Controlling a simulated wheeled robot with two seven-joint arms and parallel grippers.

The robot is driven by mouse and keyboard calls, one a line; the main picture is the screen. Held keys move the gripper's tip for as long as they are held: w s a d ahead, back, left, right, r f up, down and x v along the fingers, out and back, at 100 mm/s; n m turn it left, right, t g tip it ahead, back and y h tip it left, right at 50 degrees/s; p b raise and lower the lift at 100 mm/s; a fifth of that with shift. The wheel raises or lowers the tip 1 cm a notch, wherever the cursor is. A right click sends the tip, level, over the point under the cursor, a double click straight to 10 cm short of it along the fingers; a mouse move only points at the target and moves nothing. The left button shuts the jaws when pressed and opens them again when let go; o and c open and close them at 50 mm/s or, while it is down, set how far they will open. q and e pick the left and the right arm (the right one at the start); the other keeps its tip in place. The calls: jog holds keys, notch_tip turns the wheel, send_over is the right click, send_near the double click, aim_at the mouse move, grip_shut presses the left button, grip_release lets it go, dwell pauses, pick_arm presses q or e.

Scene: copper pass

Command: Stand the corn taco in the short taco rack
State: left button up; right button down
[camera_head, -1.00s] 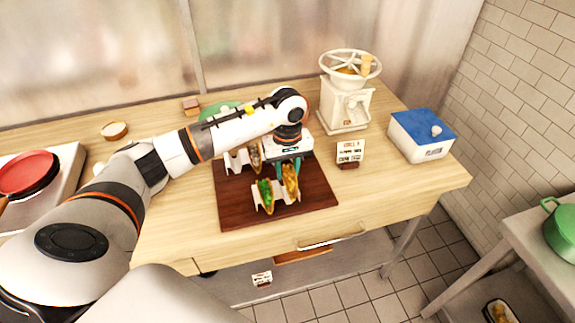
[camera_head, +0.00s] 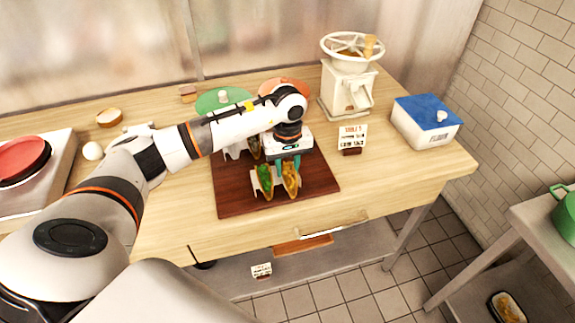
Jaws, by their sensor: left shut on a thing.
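My left gripper (camera_head: 285,162) points down over the dark wooden board and is shut on a golden-yellow taco (camera_head: 291,180), which I take as the corn taco. The taco is upright at the right side of the front white rack (camera_head: 254,182), beside a green-filled taco (camera_head: 264,181). I cannot tell whether it rests in the rack, since the gripper hides its rear part. A second white rack (camera_head: 232,150) stands behind, partly hidden by my arm, with a darker taco (camera_head: 254,147) in it. My right gripper is out of view.
The dark board (camera_head: 235,204) has bare room at its front and right. A card stand (camera_head: 352,138), a cream hand mill (camera_head: 346,92) and a blue-lidded flour box (camera_head: 425,125) stand to the right. Green (camera_head: 212,103) and orange (camera_head: 283,84) discs lie behind my arm.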

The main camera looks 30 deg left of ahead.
pick_arm(q)
jog(key=o, duration=1.1)
notch_tip(320, 180, up, 12)
jog(key=b, duration=0.2)
jog(key=shift+b, duration=0.3)
